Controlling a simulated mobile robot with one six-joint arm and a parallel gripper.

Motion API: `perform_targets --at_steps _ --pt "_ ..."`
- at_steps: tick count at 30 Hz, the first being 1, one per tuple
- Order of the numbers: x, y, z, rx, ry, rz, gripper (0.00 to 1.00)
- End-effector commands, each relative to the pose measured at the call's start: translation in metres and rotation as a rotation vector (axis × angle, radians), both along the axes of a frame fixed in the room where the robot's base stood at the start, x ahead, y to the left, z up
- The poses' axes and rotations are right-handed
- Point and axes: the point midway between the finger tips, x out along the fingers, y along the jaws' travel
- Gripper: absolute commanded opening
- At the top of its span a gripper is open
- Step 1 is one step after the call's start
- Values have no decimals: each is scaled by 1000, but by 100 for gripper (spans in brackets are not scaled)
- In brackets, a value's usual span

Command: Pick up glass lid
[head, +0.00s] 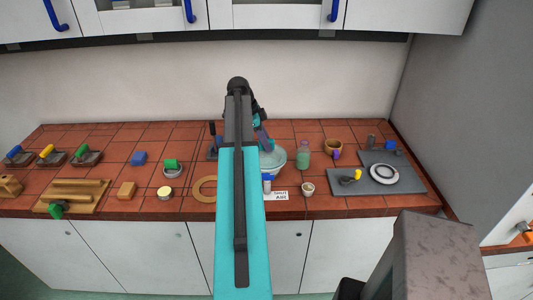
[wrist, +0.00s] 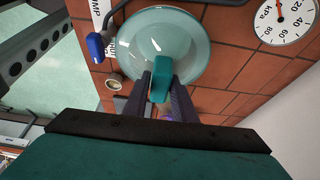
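The glass lid (wrist: 190,38) is a pale, see-through greenish dome with a teal knob. In the wrist view it fills the upper middle. The knob stands between the two dark fingers of my gripper (wrist: 163,82), with no clear gap on either side, so the gripper looks shut on it. In the head view the lid (head: 273,158) shows at the bench's middle, partly hidden by my arm. I cannot tell whether it is lifted off what lies under it.
A round gauge (wrist: 284,14) and a blue-handled part (wrist: 96,46) are close beside the lid. Wall cabinets (head: 280,14) hang above the bench.

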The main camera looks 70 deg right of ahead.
Motion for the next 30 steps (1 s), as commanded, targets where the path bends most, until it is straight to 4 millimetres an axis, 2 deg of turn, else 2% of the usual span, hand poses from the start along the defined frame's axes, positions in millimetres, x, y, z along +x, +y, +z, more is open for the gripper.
perform_targets --at_steps 1,4,20,30 --pt "0 0 0 0 0 0 15" --pt "0 0 0 0 0 0 0" --pt "1 0 2 -1 1 0 0" --pt "1 -1 17 -3 0 1 0"
